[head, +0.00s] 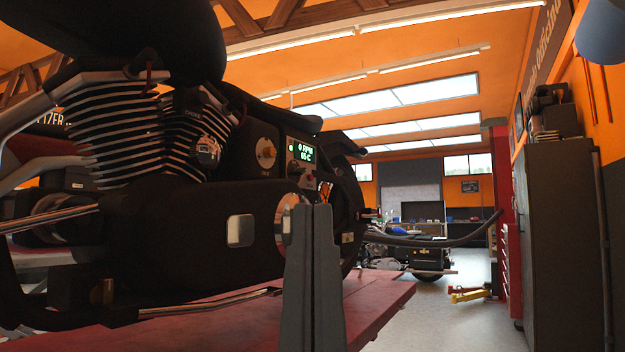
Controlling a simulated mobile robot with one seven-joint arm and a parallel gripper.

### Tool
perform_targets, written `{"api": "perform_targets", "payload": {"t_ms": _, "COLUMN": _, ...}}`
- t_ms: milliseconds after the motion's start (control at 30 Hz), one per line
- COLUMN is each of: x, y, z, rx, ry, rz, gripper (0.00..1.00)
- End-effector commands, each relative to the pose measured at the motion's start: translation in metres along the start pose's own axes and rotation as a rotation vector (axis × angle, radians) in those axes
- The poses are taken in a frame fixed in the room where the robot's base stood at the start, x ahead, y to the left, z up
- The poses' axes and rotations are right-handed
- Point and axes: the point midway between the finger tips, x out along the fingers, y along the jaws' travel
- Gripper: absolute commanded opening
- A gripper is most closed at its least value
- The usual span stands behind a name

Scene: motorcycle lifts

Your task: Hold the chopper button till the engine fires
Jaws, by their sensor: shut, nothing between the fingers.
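The chopper (150,225) fills the left of the head view, with a finned engine and a dark lower case. On its side panel is a small lit display (305,153) reading 0 RPM and 66 C. I cannot tell which is the start button. My gripper (314,208) shows as grey upright fingers, shut and empty. Its tips overlap the edge of a round silver cover (287,222) below the panel; contact cannot be told.
The chopper stands over a red lift platform (385,300). A dark hose (430,241) crosses to the right. Another motorcycle (415,258) stands behind. A grey cabinet (560,230) lines the right wall.

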Motion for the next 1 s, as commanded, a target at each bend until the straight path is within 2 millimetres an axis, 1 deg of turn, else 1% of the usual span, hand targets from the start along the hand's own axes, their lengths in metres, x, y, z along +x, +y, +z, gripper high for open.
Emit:
{"api": "perform_targets", "payload": {"t_ms": 433, "x": 0.0, "y": 0.0, "z": 0.0, "rx": 0.0, "ry": 0.0, "rz": 0.0, "gripper": 0.0}}
{"api": "perform_targets", "payload": {"t_ms": 567, "x": 0.004, "y": 0.0, "z": -0.004, "rx": 0.0, "ry": 0.0, "rz": 0.0, "gripper": 0.0}}
{"api": "perform_targets", "payload": {"t_ms": 667, "x": 0.013, "y": 0.0, "z": -0.012, "rx": 0.0, "ry": 0.0, "rz": 0.0, "gripper": 0.0}}
{"api": "perform_targets", "payload": {"t_ms": 767, "x": 0.028, "y": 0.0, "z": -0.027, "rx": 0.0, "ry": 0.0, "rz": 0.0, "gripper": 0.0}}
{"api": "perform_targets", "payload": {"t_ms": 867, "x": 0.049, "y": 0.0, "z": -0.047, "rx": 0.0, "ry": 0.0, "rz": 0.0, "gripper": 0.0}}
{"api": "perform_targets", "payload": {"t_ms": 1000, "x": 0.084, "y": 0.0, "z": -0.08, "rx": 0.0, "ry": 0.0, "rz": -0.001, "gripper": 0.0}}
